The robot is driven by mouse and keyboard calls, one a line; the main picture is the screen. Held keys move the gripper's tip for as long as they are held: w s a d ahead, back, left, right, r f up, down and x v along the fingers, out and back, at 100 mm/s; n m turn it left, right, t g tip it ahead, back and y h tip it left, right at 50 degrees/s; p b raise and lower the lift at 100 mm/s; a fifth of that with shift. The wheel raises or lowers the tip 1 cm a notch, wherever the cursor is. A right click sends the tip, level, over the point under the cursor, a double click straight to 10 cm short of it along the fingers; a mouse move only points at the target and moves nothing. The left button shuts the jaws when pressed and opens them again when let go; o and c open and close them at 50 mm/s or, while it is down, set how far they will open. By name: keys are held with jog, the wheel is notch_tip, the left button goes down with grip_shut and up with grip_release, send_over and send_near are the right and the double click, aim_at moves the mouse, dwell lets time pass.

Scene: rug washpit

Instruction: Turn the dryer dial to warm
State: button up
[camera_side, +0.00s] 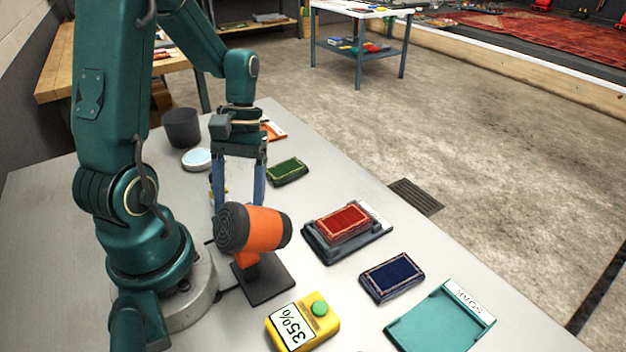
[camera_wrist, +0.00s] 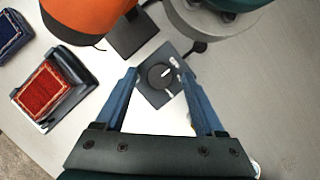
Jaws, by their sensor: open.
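The dryer (camera_side: 258,229) is orange with a dark round end and stands on a black base (camera_side: 265,279). In the wrist view the dryer (camera_wrist: 92,14) is at the upper left. The dial (camera_wrist: 160,77) is a dark round knob with a white pointer, on a dark square plate (camera_wrist: 150,96). White marks sit on the plate, too small to read. In the side view the dial is hidden behind the dryer. My gripper (camera_side: 238,203) points down behind the dryer, open and empty. In the wrist view its blue fingers (camera_wrist: 158,73) appear on either side of the dial; contact cannot be told.
A red rug sample (camera_side: 344,223) lies on a dark scale-like stand, a blue sample (camera_side: 392,275) beside it. A green sample (camera_side: 287,171) lies farther back. A yellow meter (camera_side: 302,322) reads 35%. A teal tray (camera_side: 440,318) marked SOAK is at the front. A dark cup (camera_side: 182,128) stands behind.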

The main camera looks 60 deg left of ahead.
jog(key=shift+f, duration=0.1)
grip_shut()
